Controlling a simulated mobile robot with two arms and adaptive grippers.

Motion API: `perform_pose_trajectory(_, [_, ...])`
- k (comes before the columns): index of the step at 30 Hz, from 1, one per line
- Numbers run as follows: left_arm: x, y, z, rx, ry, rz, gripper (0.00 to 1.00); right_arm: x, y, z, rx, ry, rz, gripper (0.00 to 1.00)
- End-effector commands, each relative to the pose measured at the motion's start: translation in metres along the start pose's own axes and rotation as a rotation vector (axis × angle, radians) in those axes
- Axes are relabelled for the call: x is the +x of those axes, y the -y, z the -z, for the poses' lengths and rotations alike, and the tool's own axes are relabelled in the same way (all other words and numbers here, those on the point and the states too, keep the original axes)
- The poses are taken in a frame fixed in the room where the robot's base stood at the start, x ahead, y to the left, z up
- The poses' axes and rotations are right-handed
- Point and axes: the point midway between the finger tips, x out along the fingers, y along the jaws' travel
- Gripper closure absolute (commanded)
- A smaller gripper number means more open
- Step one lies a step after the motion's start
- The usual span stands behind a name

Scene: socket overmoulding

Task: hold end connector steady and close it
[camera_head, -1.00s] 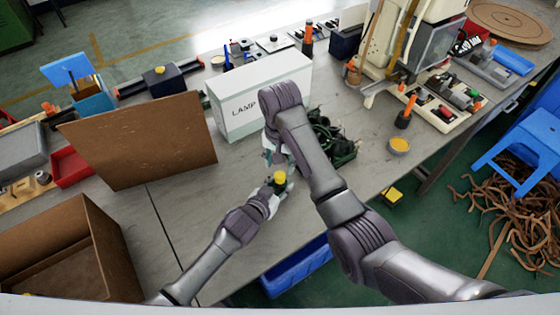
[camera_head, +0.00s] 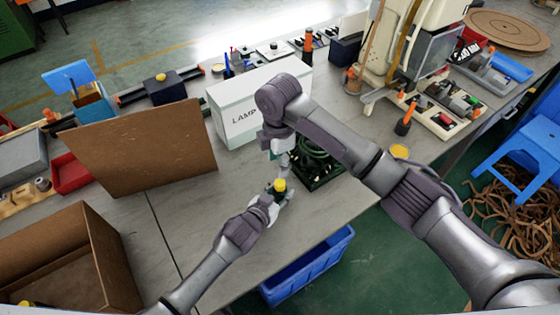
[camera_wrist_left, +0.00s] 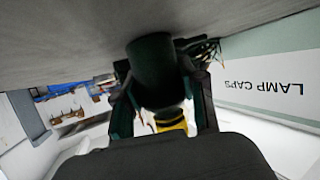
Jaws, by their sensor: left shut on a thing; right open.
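The end connector is a dark green cylinder (camera_wrist_left: 154,70) with a yellow part (camera_head: 280,185). It stands a little above or on the grey table near its front edge; the exact gap is hard to tell. My left gripper (camera_head: 276,196) is shut on it from the lower left. In the left wrist view, my left fingers (camera_wrist_left: 163,105) lie on both sides of the green body, and the yellow part shows between them. My right gripper (camera_head: 283,166) is open and points down, close behind and above the yellow part. Its fingertips are small and partly hidden.
A white lamp caps box (camera_head: 235,115) stands behind my grippers. A dark tray of green cables (camera_head: 325,175) is just to the right. Brown cardboard (camera_head: 150,145) and an open carton (camera_head: 100,245) stand left. A blue bin (camera_head: 310,268) sits below the table edge.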

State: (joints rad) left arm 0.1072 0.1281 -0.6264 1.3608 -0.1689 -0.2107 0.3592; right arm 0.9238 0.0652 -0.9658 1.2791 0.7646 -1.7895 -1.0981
Motion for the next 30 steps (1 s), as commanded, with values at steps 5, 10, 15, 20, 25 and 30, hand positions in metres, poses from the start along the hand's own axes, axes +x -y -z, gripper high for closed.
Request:
perform_pose_trajectory(5, [0.0,0.0,0.0,0.0,0.0,0.0,1.0,0.001,0.004,-0.002,-0.141,-0.001,0.014,0.49])
perform_pose_trajectory(10, [0.0,0.0,0.0,0.0,0.0,0.0,1.0,0.001,0.004,-0.002,-0.159,-0.002,0.015,0.49])
perform_pose_trajectory(15, [0.0,0.0,0.0,0.0,0.0,0.0,1.0,0.001,0.004,-0.002,-0.157,-0.002,0.016,0.49])
perform_pose_trajectory(20, [0.0,0.0,0.0,0.0,0.0,0.0,1.0,0.011,0.005,-0.002,-0.155,-0.002,0.019,0.49])
perform_pose_trajectory(25, [0.0,0.0,0.0,0.0,0.0,0.0,1.0,0.036,0.005,-0.002,-0.154,-0.002,0.019,0.49])
perform_pose_trajectory(30, [0.0,0.0,0.0,0.0,0.0,0.0,1.0,0.061,0.005,-0.002,-0.154,-0.003,0.017,0.49])
